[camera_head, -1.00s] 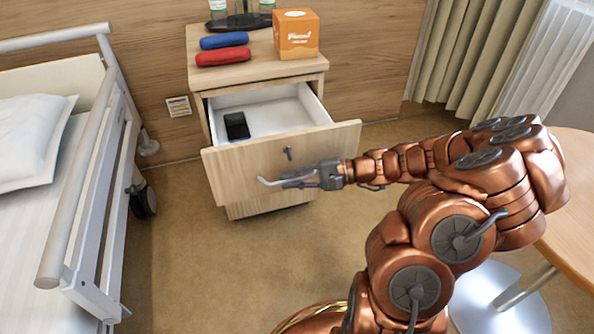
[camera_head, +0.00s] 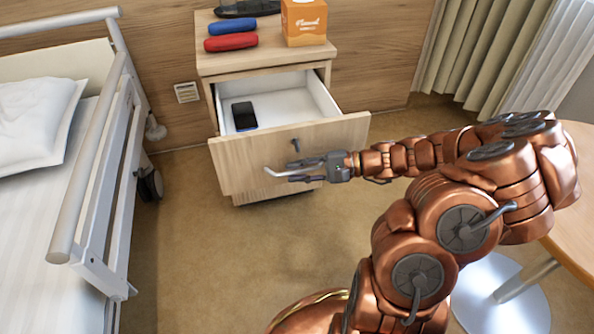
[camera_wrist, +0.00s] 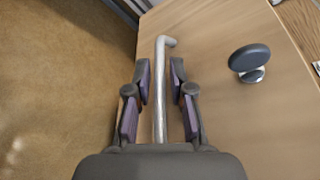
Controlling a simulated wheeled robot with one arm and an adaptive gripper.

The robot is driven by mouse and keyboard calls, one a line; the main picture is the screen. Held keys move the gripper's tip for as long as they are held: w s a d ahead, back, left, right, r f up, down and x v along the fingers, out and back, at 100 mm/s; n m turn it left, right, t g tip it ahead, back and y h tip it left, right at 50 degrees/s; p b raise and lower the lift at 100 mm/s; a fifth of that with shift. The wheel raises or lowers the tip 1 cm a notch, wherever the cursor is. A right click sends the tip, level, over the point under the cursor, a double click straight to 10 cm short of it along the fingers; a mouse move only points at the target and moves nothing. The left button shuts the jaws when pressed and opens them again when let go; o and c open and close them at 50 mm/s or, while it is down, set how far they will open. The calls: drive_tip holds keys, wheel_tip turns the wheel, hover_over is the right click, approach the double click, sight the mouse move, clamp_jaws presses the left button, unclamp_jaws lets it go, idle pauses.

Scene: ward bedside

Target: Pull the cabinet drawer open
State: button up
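The bedside cabinet (camera_head: 262,60) has its wooden drawer (camera_head: 240,163) standing well open, with the white inside showing. The drawer's silver bar handle (camera_wrist: 160,95) lies between the fingers of my gripper (camera_wrist: 159,88) in the wrist view. A gap shows on each side of the bar, so the fingers are open around it. In the head view my gripper (camera_head: 305,172) is at the drawer front, and the handle is partly hidden by it. A dark knob (camera_wrist: 249,58) on the drawer front is beside the handle.
A black phone (camera_head: 244,116) lies in the drawer. Blue (camera_head: 251,25) and red (camera_head: 231,42) cases and an orange box (camera_head: 304,22) are on the cabinet top. A railed bed (camera_head: 85,170) is at left, a round table (camera_head: 570,235) at right. Floor in front is clear.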

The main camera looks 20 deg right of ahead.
drive_tip(key=v, duration=1.2)
idle(0.3)
drive_tip(key=s+a+r+n+g+h+p, duration=0.3)
drive_tip(key=s+a+r+n+g+p, duration=0.15)
drive_tip(key=a+r+p, duration=0.6)
drive_tip(key=s+a+r+n+g+h+p, duration=0.2)
drive_tip(key=s+a+r+n+g+p, duration=0.25)
drive_tip(key=a+r+p, duration=0.6)
drive_tip(key=s+d+r+n+h+p, duration=0.1)
drive_tip(key=s+d+r+h+p, duration=0.1)
drive_tip(key=s+r+h+p, duration=0.2)
drive_tip(key=s+d+r+n+h+p, duration=0.2)
drive_tip(key=s+r+p, duration=0.6)
drive_tip(key=r+p, duration=0.4)
wheel_tip(320, 180, up, 5)
drive_tip(key=d+h, duration=0.1)
drive_tip(key=h, duration=0.1)
drive_tip(key=shift+s+f+h, duration=0.15)
drive_tip(key=shift+s+h, duration=0.25)
